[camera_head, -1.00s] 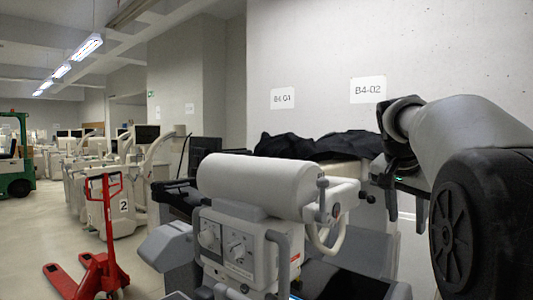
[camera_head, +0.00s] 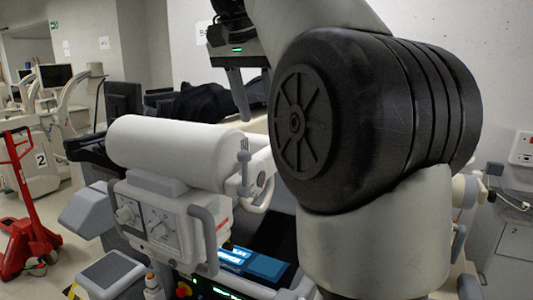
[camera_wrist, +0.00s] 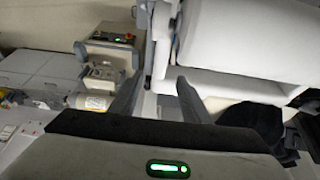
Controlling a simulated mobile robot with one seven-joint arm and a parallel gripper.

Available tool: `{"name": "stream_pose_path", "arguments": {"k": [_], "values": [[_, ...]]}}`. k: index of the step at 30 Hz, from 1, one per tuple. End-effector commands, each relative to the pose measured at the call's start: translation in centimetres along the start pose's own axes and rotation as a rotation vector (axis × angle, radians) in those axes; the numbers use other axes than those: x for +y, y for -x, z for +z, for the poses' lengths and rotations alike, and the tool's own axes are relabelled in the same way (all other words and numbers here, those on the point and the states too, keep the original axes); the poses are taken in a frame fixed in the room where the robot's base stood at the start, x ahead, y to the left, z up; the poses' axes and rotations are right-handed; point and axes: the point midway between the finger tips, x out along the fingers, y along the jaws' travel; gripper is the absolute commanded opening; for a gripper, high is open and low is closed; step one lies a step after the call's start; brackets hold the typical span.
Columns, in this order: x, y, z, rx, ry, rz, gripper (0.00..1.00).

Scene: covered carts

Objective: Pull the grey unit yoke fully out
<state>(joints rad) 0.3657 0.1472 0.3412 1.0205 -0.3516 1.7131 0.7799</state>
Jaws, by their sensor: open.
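The grey unit (camera_head: 165,215) stands low in the head view, with dials on its front and a large white cylinder (camera_head: 170,142) lying across its top. At the cylinder's right end are a small upright knobbed lever (camera_head: 243,172) and a pale curved handle (camera_head: 262,190). I cannot tell which part is the yoke. My gripper (camera_head: 252,105) points down above and behind the cylinder's right end, holding nothing visible. In the wrist view my gripper (camera_wrist: 160,78) has its two dark fingers apart, near pale parts of equipment; contact cannot be told.
My arm hides much of the right side. A dark cover (camera_head: 205,100) lies behind the unit. A red pallet truck (camera_head: 25,215) stands at left. A wall box (camera_head: 521,149) with cables is at far right.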

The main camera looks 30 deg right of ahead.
Motion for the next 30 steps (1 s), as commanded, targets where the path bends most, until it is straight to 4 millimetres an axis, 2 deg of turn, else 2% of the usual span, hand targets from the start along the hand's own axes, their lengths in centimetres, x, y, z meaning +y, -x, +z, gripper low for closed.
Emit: {"name": "stream_pose_path", "arguments": {"k": [1,6,12,15,21,28,29,30], "values": [[0.1,-1.5,0.1,-0.001,-0.001,0.003,0.43],[0.1,-5.2,0.1,-0.002,-0.002,0.003,0.43],[0.1,-8.7,0.1,-0.002,-0.001,0.001,0.43],[0.1,-9.9,0.0,-0.001,-0.002,0.001,0.43],[0.0,-10.9,0.0,0.0,-0.001,-0.001,0.43],[0.0,-11.0,0.0,0.0,-0.001,-0.001,0.43],[0.0,-11.0,0.0,0.0,-0.001,-0.001,0.41],[0.0,-10.9,0.0,0.0,-0.001,-0.001,0.35]]}}
